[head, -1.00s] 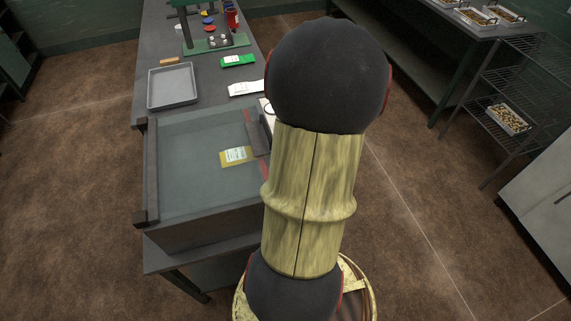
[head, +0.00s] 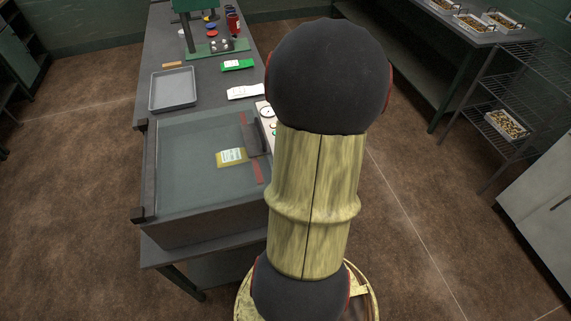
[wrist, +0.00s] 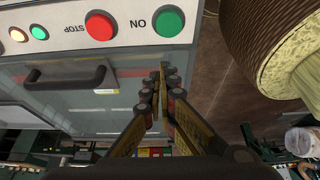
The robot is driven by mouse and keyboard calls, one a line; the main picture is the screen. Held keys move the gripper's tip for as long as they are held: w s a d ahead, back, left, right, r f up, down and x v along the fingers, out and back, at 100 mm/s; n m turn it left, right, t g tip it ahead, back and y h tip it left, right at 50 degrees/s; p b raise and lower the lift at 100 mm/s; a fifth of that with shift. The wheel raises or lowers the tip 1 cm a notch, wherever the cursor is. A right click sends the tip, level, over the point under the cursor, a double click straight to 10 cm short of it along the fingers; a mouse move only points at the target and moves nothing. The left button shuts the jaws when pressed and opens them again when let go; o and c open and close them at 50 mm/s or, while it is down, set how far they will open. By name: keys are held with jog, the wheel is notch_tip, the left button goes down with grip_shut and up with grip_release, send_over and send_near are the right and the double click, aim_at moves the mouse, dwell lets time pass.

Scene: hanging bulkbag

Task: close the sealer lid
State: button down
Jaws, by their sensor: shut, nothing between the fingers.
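The sealer (head: 195,230) is a dark grey box on the near end of the long table. Its clear lid (head: 185,140) lies over the top, and I cannot tell whether it rests fully on the rim. A dark handle (head: 254,138) is at the lid's right side; it also shows in the wrist view (wrist: 65,80). A yellow pouch (head: 231,158) with a white label shows through the lid. My gripper (wrist: 160,75) is shut and empty, to the right of the handle in the wrist view and beside the control panel (wrist: 120,28). My arm hides it in the head view.
The panel carries a red STOP button (wrist: 100,26) and a green ON button (wrist: 168,20). A grey tray (head: 173,88), a white packet (head: 245,92) and a green packet (head: 237,65) lie farther along the table. Floor to the right is open, with a wire rack (head: 500,95) beyond.

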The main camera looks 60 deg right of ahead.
jog(key=s+d+r+p, duration=0.1)
jog(key=s+d+r, duration=0.3)
jog(key=r, duration=0.2)
jog(key=shift+s, duration=0.15)
dwell(0.8)
